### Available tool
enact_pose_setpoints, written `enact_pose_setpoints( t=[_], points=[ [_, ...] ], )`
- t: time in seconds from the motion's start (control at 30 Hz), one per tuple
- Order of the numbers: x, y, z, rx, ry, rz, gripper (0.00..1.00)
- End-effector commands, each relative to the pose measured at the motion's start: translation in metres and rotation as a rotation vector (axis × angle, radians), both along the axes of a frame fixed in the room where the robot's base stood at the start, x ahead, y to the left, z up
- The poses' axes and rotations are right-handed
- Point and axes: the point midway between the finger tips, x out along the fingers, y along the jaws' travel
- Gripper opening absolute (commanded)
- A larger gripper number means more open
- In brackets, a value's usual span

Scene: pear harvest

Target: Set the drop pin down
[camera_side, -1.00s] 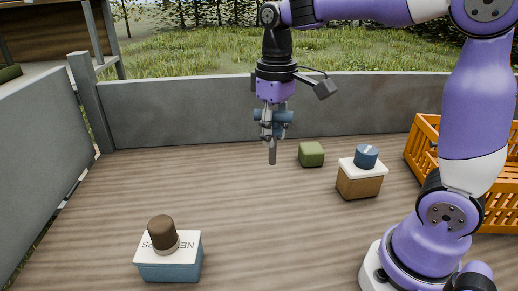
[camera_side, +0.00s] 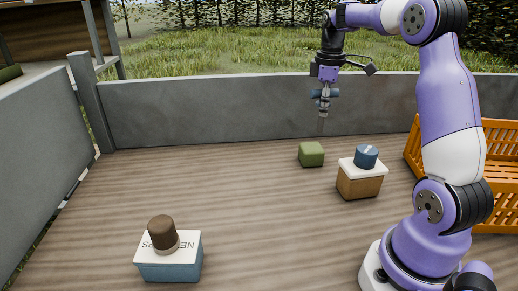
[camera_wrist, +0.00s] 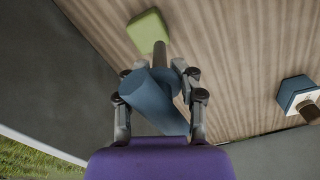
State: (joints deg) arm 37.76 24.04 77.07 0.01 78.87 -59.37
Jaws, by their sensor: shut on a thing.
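The drop pin has a blue cross handle (camera_side: 324,92) and a thin grey shaft (camera_side: 321,124) that hangs straight down in the side view. My gripper (camera_side: 323,97) is shut on the handle and holds the pin up in front of the grey back wall. In the wrist view the blue handle (camera_wrist: 155,105) sits between my two fingers, and the shaft (camera_wrist: 160,55) points toward the green block. The green block (camera_side: 311,154) stands on the wooden floor, below the pin's tip in the side view; the block also shows in the wrist view (camera_wrist: 148,30). The tip looks clear of it.
A brown box with a white top (camera_side: 360,180) bears a blue knob (camera_side: 366,156), right of the green block. A blue-grey box (camera_side: 170,266) with a brown knob (camera_side: 162,232) stands front left. An orange crate (camera_side: 498,160) is at the right. The middle floor is clear.

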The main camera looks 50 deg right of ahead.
Motion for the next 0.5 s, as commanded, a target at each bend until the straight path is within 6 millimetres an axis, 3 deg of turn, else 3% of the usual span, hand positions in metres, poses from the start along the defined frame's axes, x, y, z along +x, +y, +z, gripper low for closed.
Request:
enact_pose_setpoints(
  t=[0.13, 0.5],
  points=[
    [-0.008, -0.020, -0.003, 0.000, 0.000, 0.033, 0.00],
    [-0.010, -0.023, -0.004, 0.000, 0.000, 0.039, 0.00]
  ],
)
